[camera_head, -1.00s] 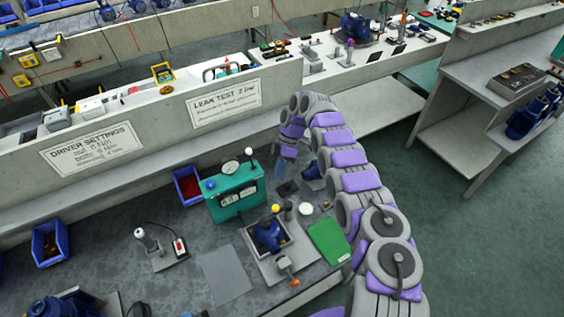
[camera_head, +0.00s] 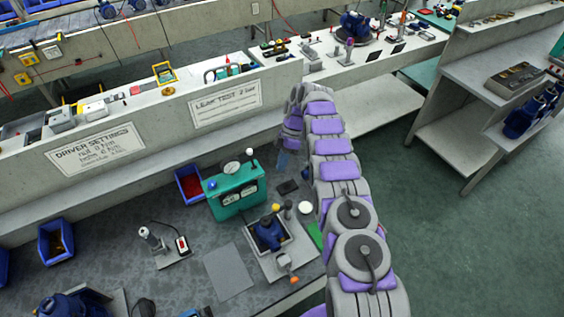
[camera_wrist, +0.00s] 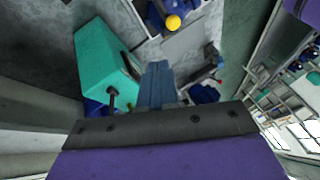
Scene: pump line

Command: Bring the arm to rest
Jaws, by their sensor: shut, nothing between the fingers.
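My arm, grey with purple bands, rises from the bottom right in the head view, bends over at the top and hangs down above the bench's back part. My gripper (camera_head: 283,161) is at its end, a small bluish shape near the green test box (camera_head: 236,189). In the wrist view my gripper's fingers (camera_wrist: 158,82) are together with nothing between them. The green box (camera_wrist: 103,60) is left of them there. The gripper appears clear of the box and holds nothing.
A blue pump (camera_head: 268,235) sits in a fixture on the bench (camera_head: 150,285). A red-filled blue bin (camera_head: 189,184) and a grey mat (camera_head: 229,272) are nearby. A wall with signs (camera_head: 95,150) stands behind. Open floor (camera_head: 440,240) lies to the right.

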